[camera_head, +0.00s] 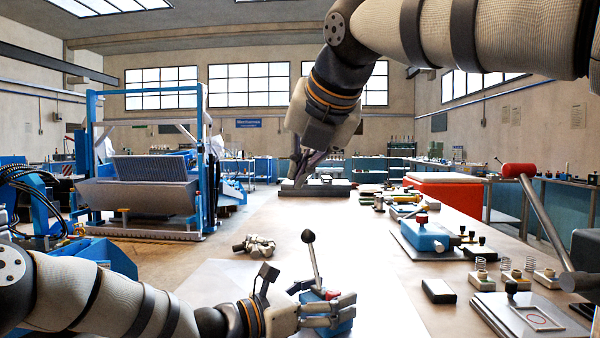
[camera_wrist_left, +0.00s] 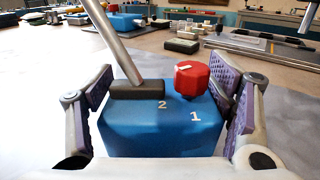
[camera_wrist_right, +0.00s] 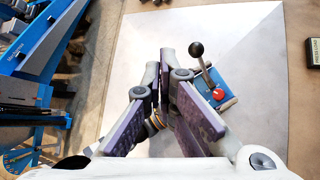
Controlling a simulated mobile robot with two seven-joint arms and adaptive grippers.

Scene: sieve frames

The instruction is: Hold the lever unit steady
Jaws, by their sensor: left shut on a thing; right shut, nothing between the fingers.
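The lever unit (camera_wrist_left: 150,133) is a blue box with a red knob, a dark slot and the figures 1 and 2 on top. Its metal lever leans to the left in the left wrist view. My left gripper (camera_head: 330,311) is shut on the box, with finger pads on both sides in the left wrist view (camera_wrist_left: 165,105). The lever's black ball shows in the head view (camera_head: 308,236). My right gripper (camera_head: 303,172) is shut and empty, pointing down. In the right wrist view (camera_wrist_right: 163,65) the lever unit (camera_wrist_right: 230,102) is to the right of its fingers.
The unit stands on a pale sheet (camera_wrist_right: 250,40) on the table. Metal fittings (camera_head: 255,245) lie left of it. At the right are a blue block (camera_head: 427,236), a dark box (camera_head: 438,291), springs on bases and a flat plate (camera_head: 528,318). A red bin (camera_head: 447,186) stands farther back.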

